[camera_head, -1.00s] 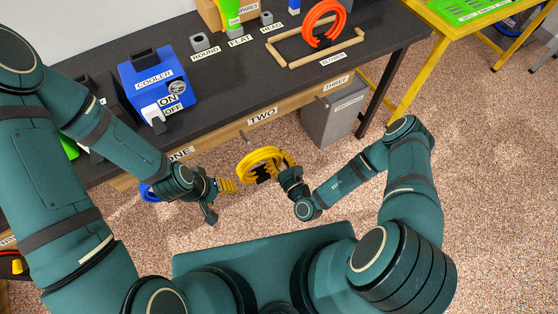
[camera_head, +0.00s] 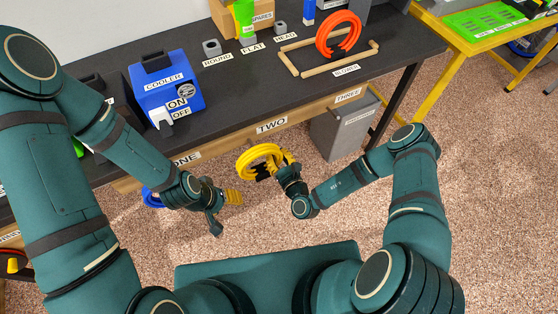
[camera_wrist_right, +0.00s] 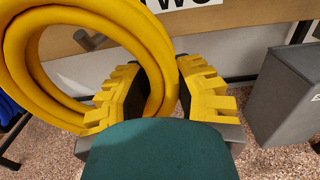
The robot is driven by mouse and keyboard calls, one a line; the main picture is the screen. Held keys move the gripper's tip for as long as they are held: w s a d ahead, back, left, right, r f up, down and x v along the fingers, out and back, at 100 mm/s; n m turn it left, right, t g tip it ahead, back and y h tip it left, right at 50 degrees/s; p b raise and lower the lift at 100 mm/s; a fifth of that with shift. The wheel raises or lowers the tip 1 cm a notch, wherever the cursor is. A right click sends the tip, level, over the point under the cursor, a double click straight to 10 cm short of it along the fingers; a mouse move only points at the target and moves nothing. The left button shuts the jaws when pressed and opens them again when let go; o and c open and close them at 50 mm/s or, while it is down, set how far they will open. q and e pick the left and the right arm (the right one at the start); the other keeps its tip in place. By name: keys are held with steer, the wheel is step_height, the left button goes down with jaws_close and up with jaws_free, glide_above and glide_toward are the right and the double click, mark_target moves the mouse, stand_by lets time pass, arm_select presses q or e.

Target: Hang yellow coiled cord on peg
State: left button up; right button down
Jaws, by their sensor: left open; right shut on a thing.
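The yellow coiled cord (camera_head: 257,151) is held in front of the table's wooden front rail, below the TWO label. My right gripper (camera_head: 284,171) is shut on the cord's right side. In the right wrist view the cord (camera_wrist_right: 68,17) passes between the yellow fingers of this gripper (camera_wrist_right: 165,95). A grey metal peg (camera_wrist_right: 88,41) sticks out of the rail and shows through the coil's opening; I cannot tell whether it enters the ring. In the head view I cannot make this peg out. My left gripper (camera_head: 224,210) is open and empty, left of the cord.
A blue coiled cord (camera_head: 152,197) hangs below the ONE label, near my left gripper. A grey bin (camera_head: 343,130) stands under the table to the right. The floor before the rail is free.

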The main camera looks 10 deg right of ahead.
steer(key=shift+w+a+f+b, duration=0.25)
steer(key=shift+w+f+b, duration=0.1)
steer(key=shift+w, duration=0.4)
steer(key=shift+w+a+f+b, duration=0.25)
steer(key=shift+w+f+b, duration=0.15)
steer(key=shift+w, duration=0.4)
steer(key=shift+w+a+f+b, duration=0.25)
steer(key=shift+w+f+b, duration=0.1)
steer(key=shift+w, duration=0.4)
steer(key=c, duration=0.8)
jaws_free()
steer(key=shift+o, duration=0.2)
steer(key=shift+s, duration=0.1)
steer(key=shift+p+v, duration=1.5)
steer(key=shift+v, duration=1.2)
steer(key=shift+p+v, duration=1.05)
steer(key=shift+v, duration=1.65)
